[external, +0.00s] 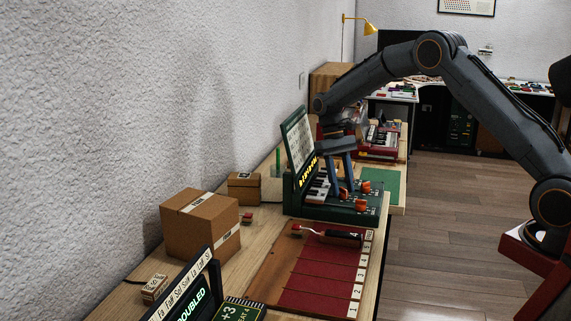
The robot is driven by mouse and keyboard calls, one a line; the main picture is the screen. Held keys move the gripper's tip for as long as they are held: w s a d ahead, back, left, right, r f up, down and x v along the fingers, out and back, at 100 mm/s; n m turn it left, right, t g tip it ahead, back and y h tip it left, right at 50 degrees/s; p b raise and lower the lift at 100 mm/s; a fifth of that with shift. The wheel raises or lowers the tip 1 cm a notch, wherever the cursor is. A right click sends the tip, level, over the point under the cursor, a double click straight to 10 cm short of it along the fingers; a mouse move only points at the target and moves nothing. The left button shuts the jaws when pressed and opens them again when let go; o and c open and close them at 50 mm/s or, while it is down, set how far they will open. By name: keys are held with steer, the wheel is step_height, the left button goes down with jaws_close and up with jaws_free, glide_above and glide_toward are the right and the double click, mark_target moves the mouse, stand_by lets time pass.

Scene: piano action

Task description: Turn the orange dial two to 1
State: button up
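A dark green keyboard unit (300,208) with an upright panel (299,140) and white piano keys (319,190) stands on the bench. Orange dials sit on its right part: one at the back right (366,187), one at the front (361,205), and one partly hidden by my gripper (343,194). I cannot read their labels or settings, nor tell which is dial two. My gripper (345,186) points down over the unit, its two fingers apart with a gap between them. The fingertips are close to the partly hidden dial; I cannot tell whether they touch it.
A red board (312,267) with numbered strips and a dark-handled tool (340,237) lies in front of the unit. Cardboard boxes (200,225) stand at the left along the wall. A red machine (378,140) is behind. The floor on the right (440,220) is clear.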

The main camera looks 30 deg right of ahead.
steer(key=shift+o, duration=0.3)
steer(key=b+v, duration=0.2)
steer(key=v, duration=0.5)
steer(key=shift+r, duration=0.35)
steer(key=shift+w, duration=0.15)
